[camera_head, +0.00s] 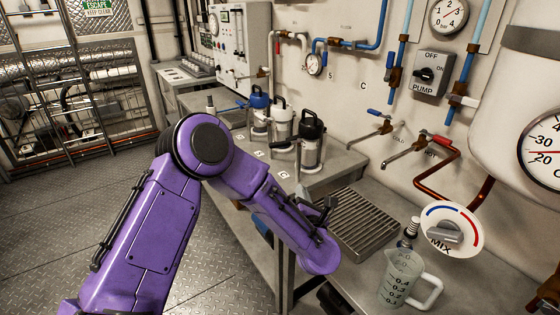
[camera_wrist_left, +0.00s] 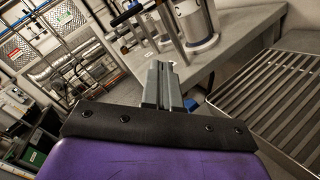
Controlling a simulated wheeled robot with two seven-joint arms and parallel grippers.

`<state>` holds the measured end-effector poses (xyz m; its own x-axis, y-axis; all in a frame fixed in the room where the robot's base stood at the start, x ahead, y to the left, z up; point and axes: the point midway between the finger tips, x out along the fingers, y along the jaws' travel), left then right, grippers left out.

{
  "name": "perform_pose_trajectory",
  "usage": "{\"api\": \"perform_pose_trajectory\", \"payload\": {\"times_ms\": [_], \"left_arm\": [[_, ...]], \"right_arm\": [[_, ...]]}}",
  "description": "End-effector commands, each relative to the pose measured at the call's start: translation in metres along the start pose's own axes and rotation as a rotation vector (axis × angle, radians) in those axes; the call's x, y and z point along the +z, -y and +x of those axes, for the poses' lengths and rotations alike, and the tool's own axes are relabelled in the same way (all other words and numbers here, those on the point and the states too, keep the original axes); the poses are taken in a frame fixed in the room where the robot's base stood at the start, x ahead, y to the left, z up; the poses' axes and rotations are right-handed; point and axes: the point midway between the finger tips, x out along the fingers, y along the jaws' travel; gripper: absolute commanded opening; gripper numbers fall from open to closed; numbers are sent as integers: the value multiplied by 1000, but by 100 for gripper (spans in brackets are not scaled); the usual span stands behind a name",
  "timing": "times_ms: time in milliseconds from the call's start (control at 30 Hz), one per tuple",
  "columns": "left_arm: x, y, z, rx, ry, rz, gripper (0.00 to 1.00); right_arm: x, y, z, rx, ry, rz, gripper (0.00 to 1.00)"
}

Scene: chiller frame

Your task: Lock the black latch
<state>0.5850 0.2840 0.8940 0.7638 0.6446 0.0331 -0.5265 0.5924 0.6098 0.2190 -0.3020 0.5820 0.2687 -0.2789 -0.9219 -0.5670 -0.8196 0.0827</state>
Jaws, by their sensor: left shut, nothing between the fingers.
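My left arm comes in from the left and its gripper (camera_head: 329,204) is over the bench edge, in front of the canisters and left of the drain grate. In the left wrist view the gray fingers (camera_wrist_left: 162,70) are together with nothing between them. A black-topped canister (camera_head: 311,140) stands upright on the bench beside tag C, apart from the gripper. A white canister (camera_head: 281,122) and a blue-topped one (camera_head: 258,105) stand behind it. A silver canister (camera_wrist_left: 195,25) shows beyond the fingers in the wrist view. I cannot make out which part is the black latch.
A ribbed drain grate (camera_head: 358,222) lies right of the gripper. A measuring jug (camera_head: 398,283) and a MIX dial (camera_head: 445,233) are farther right. Two taps (camera_head: 410,150) stick out from the wall above the bench. The metal floor (camera_head: 70,220) at left is clear.

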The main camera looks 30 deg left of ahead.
Motion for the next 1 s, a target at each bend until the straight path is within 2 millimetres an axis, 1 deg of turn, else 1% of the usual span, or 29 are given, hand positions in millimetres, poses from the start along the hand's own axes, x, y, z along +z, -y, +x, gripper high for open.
{"api": "perform_pose_trajectory", "payload": {"times_ms": [33,100,200,233,367,467,800,900,1000], "left_arm": [[18,-12,0,63,-34,-201,0],[36,-27,-3,134,-72,-431,0],[48,-39,-7,191,-100,-611,0],[50,-41,-7,199,-104,-637,0],[51,-45,3,207,-108,-658,0],[48,-49,21,208,-109,-654,0],[35,-60,94,206,-107,-649,0],[33,-62,110,204,-106,-648,0],[31,-63,121,203,-106,-648,0]], "right_arm": [[2,0,4,0,0,0,43],[2,0,5,0,0,0,43],[2,0,6,0,0,0,43],[2,0,6,0,0,0,43],[0,0,1,0,0,0,43],[-2,0,-5,0,0,0,43],[-10,-2,-23,0,0,0,43],[-12,-3,-29,0,0,0,43],[-13,-3,-32,0,0,0,43]]}}
